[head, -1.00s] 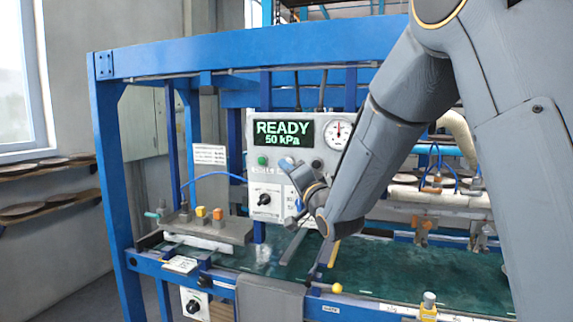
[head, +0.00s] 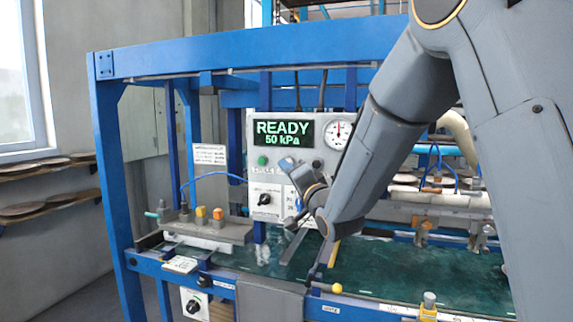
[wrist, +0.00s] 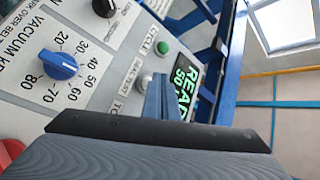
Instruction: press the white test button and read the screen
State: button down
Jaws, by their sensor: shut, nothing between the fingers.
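The screen (head: 283,133) on the grey-white control panel reads "READY" and "50 kPa" in pale green. It also shows, turned on its side and partly hidden, in the wrist view (wrist: 188,88). The white test button (wrist: 144,83) shows beside my fingers in the wrist view, its label printed close by. My gripper (head: 287,164) is shut and empty at the panel below the screen. Its blue fingers (wrist: 160,90) stand right beside the white button; I cannot tell whether they touch it.
A green cycle button (wrist: 162,47) sits next to the white one. A blue vacuum knob (wrist: 58,65), a black knob (head: 264,199) and a red part (wrist: 10,152) are also close. A round gauge (head: 338,133) is right of the screen. A green belt (head: 390,268) runs below.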

jog(key=shift+w, duration=0.15)
jog(key=shift+w+d, duration=0.15)
jog(key=shift+w, duration=0.1)
jog(key=shift+w+d+b, duration=0.15)
jog(key=shift+w+b, duration=0.25)
dwell(1.0)
jog(key=shift+s, duration=0.1)
dwell(0.3)
jog(key=shift+s+a, duration=0.3)
jog(key=shift+s, duration=0.4)
jog(key=shift+s+a, duration=0.3)
jog(key=shift+s, duration=0.5)
jog(key=shift+s+a, duration=0.25)
jog(key=shift+s, duration=0.55)
jog(key=shift+s+a, duration=0.3)
jog(key=shift+s, duration=0.5)
